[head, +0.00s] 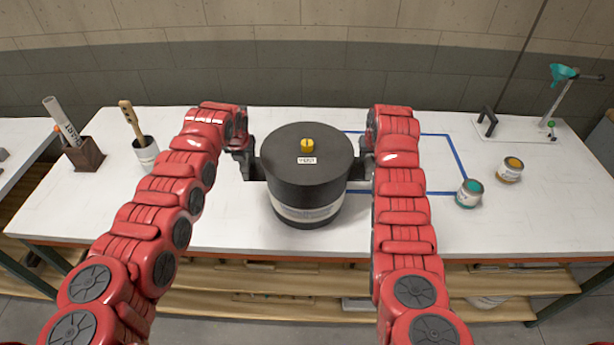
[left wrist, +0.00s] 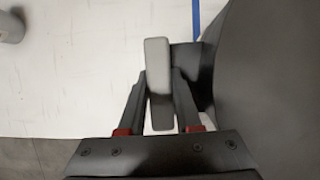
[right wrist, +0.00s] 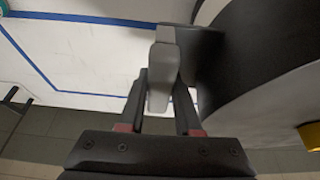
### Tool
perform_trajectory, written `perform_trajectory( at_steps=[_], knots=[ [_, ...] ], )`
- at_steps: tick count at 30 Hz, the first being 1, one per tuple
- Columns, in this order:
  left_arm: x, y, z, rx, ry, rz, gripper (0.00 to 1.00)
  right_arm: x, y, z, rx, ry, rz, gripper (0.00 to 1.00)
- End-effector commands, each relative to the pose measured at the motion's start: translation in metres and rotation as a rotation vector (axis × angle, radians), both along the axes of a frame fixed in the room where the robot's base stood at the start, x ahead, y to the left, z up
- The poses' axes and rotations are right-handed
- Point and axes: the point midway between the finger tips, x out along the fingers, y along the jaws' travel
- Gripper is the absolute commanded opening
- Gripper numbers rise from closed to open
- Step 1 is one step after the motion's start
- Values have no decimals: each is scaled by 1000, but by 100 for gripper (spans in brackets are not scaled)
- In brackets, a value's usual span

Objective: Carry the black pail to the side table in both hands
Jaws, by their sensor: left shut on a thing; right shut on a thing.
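The black pail (head: 306,180) is upright near the front of the white table, with a black lid, a yellow cap and a pale band around its side. My left gripper (head: 250,165) is shut on its left handle, a grey tab in the left wrist view (left wrist: 158,75). My right gripper (head: 361,165) is shut on its right handle, which shows in the right wrist view (right wrist: 162,75). The pail's dark side fills the right of both wrist views. I cannot tell whether its bottom touches the table. Another white table (head: 18,165) shows at the far left edge.
The worktable (head: 510,220) has a blue taped outline (head: 455,155) partly behind my right arm. Two small cans (head: 469,194) (head: 509,170) and a stand with a green funnel (head: 563,73) are at right. A brush pot (head: 146,155) and brown holder (head: 84,156) are at left.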

Motion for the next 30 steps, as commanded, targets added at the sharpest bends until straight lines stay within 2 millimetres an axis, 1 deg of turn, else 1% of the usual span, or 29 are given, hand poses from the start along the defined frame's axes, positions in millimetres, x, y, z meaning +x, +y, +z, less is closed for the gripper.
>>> perform_trajectory(
  at_steps=[8, 11, 22, 26, 30],
  knots=[
    [0, 0, 5, 0, -1, 0, 0, 0, 0, 5, 1, 0, 0, 0],
    [1, 0, 12, 0, -2, 0, 0, 0, 0, 12, 0, -1, 0, 0],
    [1, 0, 48, 0, -4, 0, 0, 1, 0, 48, 0, -3, 0, 0],
    [1, 0, 53, 0, -4, 0, 0, 1, 0, 53, 0, -3, 0, 0],
    [1, 0, 52, 0, -4, 0, 0, 1, 0, 52, 0, -2, 0, 0]
  ],
)
